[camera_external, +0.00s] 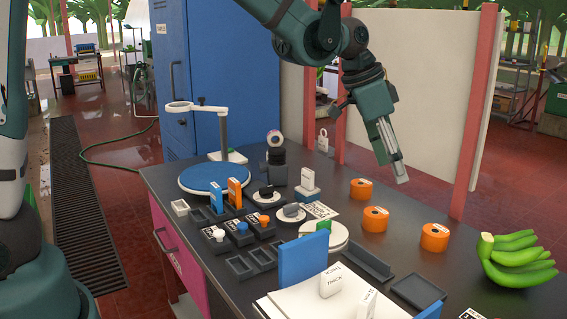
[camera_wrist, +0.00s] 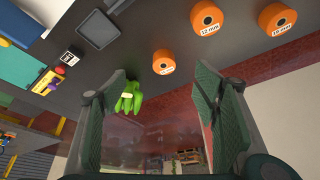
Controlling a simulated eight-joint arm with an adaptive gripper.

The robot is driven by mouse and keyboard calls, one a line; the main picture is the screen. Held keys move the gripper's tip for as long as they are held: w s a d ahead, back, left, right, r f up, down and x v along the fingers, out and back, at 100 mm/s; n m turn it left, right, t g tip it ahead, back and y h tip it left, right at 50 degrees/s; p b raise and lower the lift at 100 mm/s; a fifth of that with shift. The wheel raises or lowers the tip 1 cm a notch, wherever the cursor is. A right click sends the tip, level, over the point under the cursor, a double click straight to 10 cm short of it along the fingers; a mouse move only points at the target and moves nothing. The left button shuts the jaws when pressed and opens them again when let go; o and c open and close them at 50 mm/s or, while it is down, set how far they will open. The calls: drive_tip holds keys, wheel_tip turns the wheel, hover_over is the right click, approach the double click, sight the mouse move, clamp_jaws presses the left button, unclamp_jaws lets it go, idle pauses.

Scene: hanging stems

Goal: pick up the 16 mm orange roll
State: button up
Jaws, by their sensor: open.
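Three orange rolls stand on the dark bench. One is near the bananas (camera_external: 434,237); its label is too small to read surely, and it shows in the wrist view (camera_wrist: 163,63) just beyond my fingertips. The middle roll (camera_external: 375,219) reads "12 mm" in the wrist view (camera_wrist: 206,16). The far roll (camera_external: 361,190) has a label that looks like "19 mm" in the wrist view (camera_wrist: 277,19), though the digits are unsure. My gripper (camera_external: 399,172) hangs above the bench's far right side, apart from every roll. Its jaws (camera_wrist: 160,78) are open and empty.
Green bananas (camera_external: 515,260) lie right of the near roll. A grey tray (camera_external: 360,266), a blue upright panel (camera_external: 303,260), and a blue round stand (camera_external: 214,178) occupy the left and front. A pale partition (camera_external: 420,90) with red posts stands behind the bench.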

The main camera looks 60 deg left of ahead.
sight(436, 230)
drive_tip(key=shift+w+d+f+m+g+h+p, duration=0.2)
drive_tip(key=shift+w+d+f+m, duration=0.4)
drive_tip(key=shift+w+f, duration=1.45)
drive_tip(key=shift+w+d+f+m+g+h, duration=0.25)
drive_tip(key=shift+w+d+f, duration=0.6)
drive_tip(key=shift+w+f, duration=1.15)
drive_tip(key=shift+w+d+f+m+g+h+p, duration=0.2)
drive_tip(key=shift+w+d+f+m, duration=0.45)
drive_tip(key=shift+w+f, duration=1.4)
drive_tip(key=shift+s+d+f, duration=0.15)
drive_tip(key=shift+s+f, duration=0.35)
drive_tip(key=shift+f, duration=0.1)
drive_tip(key=shift+x, duration=1.15)
drive_tip(key=shift+f, duration=0.15)
drive_tip(key=shift+b+x, duration=0.4)
drive_tip(key=shift+x, duration=2.05)
drive_tip(key=shift+c, duration=0.5)
drive_tip(key=c, duration=0.9)
